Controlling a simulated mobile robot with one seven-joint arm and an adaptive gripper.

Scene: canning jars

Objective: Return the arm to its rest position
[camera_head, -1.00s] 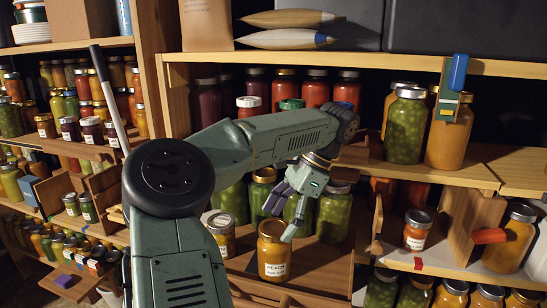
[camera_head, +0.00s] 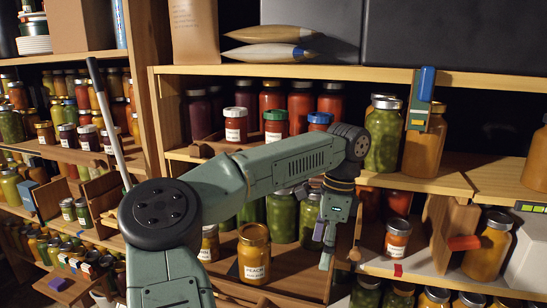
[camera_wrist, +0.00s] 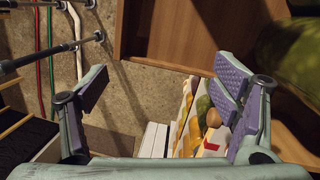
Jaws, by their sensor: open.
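My gripper (camera_head: 322,247) hangs from my green arm in front of the middle shelves, its fingers pointing down. In the wrist view my gripper (camera_wrist: 160,84) has its two purple-padded fingers wide apart with nothing between them. A peach jar (camera_head: 254,256) with a gold lid and a white label stands on the wooden shelf to the left of my gripper, apart from it. My arm passes in front of the shelves and hides parts of the jars behind it.
Green jars (camera_head: 282,216) stand behind my gripper. A small orange jar (camera_head: 397,239) sits to its right. The wrist view shows a wooden board edge (camera_wrist: 146,63), concrete floor (camera_wrist: 165,103), and a large blurred green jar (camera_wrist: 296,50) near the right finger.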

